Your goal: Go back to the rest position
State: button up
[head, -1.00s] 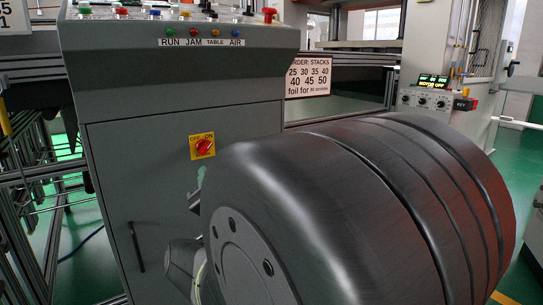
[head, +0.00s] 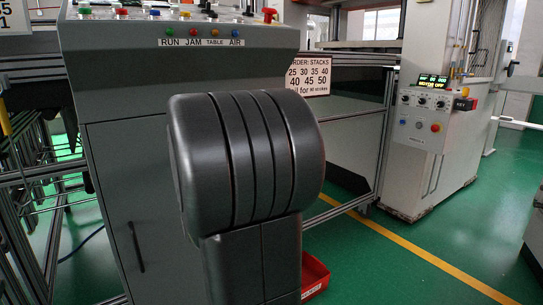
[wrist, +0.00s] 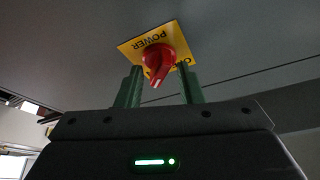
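My gripper (wrist: 159,80) shows in the wrist view with its two green fingers apart and nothing between their pads. Ahead of the fingertips is a red rotary knob (wrist: 154,63) on a yellow plate (wrist: 134,47) marked POWER, seen upside down. The knob appears in the gap between the tips, with space on both sides; I cannot tell exactly how far off it is. In the head view my dark arm link stands in front of the grey cabinet (head: 125,180) and hides both my gripper and the knob.
The cabinet's top panel carries buttons and the labelled lamps (head: 202,43). An order sign (head: 308,77) hangs right of it. A white machine column (head: 430,150) with a lit display stands further right. A red bin (head: 314,275) is low behind my arm. Green floor is open at right.

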jog(key=shift+w+d+n+g+y+p, duration=0.1)
jog(key=shift+n+g+y+p, duration=0.6)
jog(key=shift+n, duration=1.3)
jog(key=shift+d+n+g+y+p, duration=0.1)
jog(key=shift+n+g+y+p, duration=0.2)
jog(key=shift+n+y+p, duration=1.2)
jog(key=shift+f+n+h+b, duration=0.1)
jog(key=shift+n+h+b, duration=0.2)
jog(key=shift+n+b, duration=0.35)
